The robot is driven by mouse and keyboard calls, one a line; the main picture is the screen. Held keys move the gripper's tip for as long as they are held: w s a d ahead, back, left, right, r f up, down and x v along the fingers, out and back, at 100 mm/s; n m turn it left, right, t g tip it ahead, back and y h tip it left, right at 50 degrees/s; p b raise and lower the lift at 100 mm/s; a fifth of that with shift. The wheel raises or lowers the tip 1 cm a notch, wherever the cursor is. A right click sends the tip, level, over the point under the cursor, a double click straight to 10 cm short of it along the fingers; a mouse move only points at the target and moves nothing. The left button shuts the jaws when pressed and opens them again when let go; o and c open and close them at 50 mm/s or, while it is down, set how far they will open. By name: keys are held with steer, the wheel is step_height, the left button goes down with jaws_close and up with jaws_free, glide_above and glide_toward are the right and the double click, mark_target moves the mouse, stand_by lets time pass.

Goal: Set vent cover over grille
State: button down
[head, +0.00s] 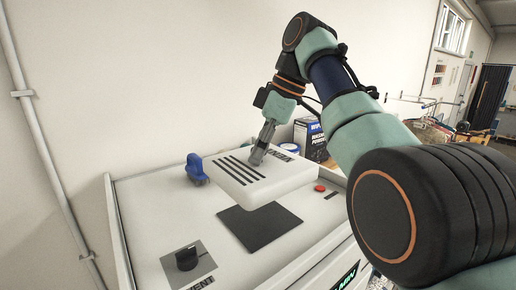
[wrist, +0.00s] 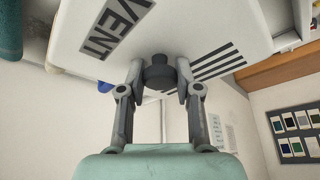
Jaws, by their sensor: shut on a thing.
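The white vent cover (head: 238,183), with several dark slots and a VENT label, is in the air over the cabinet top. It also shows close up in the wrist view (wrist: 215,22). My gripper (head: 259,156) is shut on the dark knob (wrist: 158,73) of the cover, with one finger on each side of it. A dark square (head: 260,230), which appears to be the grille, lies on the cabinet top below the cover. The cover hangs above and a little behind it in the picture, apart from it. The cover hides part of the cabinet top.
The white cabinet top (head: 150,215) carries a blue object (head: 196,169) at the back left, a black dial (head: 187,258) at the front and a red button (head: 320,188) at the right. Boxes (head: 310,138) stand behind it. A wall rises at the left.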

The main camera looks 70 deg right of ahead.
step_height(320, 180, down, 11)
steer(key=b, duration=1.1)
steer(key=shift+f, duration=0.15)
steer(key=shift+f, duration=0.2)
steer(key=c, duration=0.7)
jaws_free()
